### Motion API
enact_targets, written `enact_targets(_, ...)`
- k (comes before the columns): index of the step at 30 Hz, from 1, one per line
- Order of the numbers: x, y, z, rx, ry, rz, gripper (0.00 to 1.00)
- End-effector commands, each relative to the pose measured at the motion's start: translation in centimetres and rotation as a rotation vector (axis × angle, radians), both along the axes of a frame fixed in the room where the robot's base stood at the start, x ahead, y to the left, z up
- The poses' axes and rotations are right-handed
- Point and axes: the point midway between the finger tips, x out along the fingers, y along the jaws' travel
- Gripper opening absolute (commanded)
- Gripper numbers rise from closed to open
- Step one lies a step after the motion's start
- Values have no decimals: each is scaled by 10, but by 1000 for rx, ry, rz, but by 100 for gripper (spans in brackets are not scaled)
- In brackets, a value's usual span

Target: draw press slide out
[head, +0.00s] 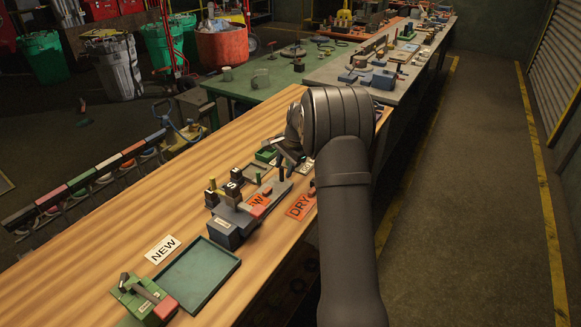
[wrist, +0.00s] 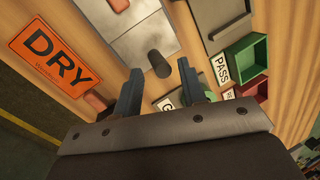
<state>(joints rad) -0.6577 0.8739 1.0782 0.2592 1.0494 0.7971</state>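A dark upright cylindrical knob (wrist: 157,61) stands on a grey metal plate (wrist: 136,30) in the wrist view. My gripper (wrist: 160,68) is open, with its two blue-grey fingers to either side of the knob in the picture. A gap shows on both sides; I cannot tell how far below the fingertips the knob is. My arm covers part of that area and hides the fingertips.
An orange DRY sign (wrist: 54,53) lies beside the plate. A green bin (wrist: 246,58) and PASS label (wrist: 221,69) are on the other side. A green tray (head: 197,274), NEW label (head: 163,249) and green-red device (head: 145,299) occupy the near bench. Bare wood lies left of the press.

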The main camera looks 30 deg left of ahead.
Motion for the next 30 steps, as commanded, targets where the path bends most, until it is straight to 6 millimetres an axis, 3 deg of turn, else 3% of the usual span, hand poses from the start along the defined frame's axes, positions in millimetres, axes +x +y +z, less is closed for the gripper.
enact_targets(12,11,-43,104,50,306,-812,38)
enact_targets(18,10,-54,129,51,397,-1018,38)
enact_targets(23,9,-54,128,49,417,-1059,38)
enact_targets(30,5,-39,91,46,417,-1056,38)
